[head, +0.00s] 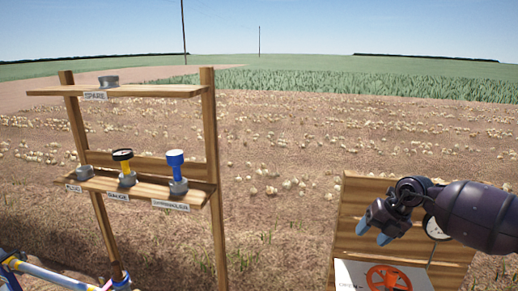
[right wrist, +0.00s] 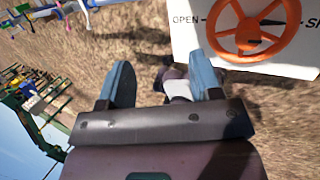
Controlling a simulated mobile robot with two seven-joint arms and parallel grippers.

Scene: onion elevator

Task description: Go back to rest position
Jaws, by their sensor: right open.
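My right gripper (head: 376,221) shows at the right of the head view, in front of a wooden panel. Its two blue fingers are apart with nothing between them; in the right wrist view the open gripper (right wrist: 165,85) points toward the ground. An orange handwheel (head: 388,278) on a white plate sits below the gripper in the head view, apart from it as far as I can tell. The handwheel also shows at the top right of the right wrist view (right wrist: 250,42), beside the word OPEN. My left gripper is not in view.
The wooden panel (head: 352,205) carries a round dial (head: 433,228) partly behind my right arm. Blue and white pipes (head: 45,272) lie at lower left. Open field lies between.

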